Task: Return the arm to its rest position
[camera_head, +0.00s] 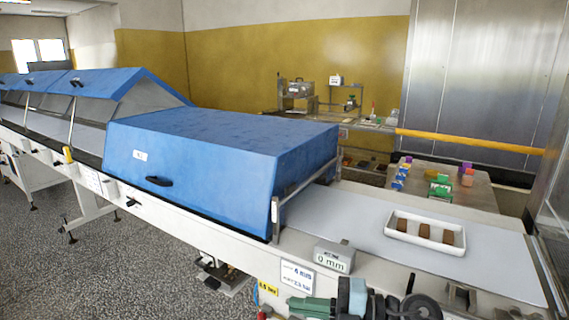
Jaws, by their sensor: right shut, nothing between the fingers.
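My right gripper (376,304) shows only in part at the bottom edge of the head view, as dark parts low and right of centre. It is shut and empty, in front of the near side of the long conveyor machine. The rest of the right arm is mostly cut off by the frame edge. My left gripper is not in view.
The machine has a closed blue hood (220,145) and an open hood behind it. A white tray (398,231) with brown pieces lies on the pale belt (375,225). A grey "0 mm" block (334,258) and a green part (312,307) are near the gripper.

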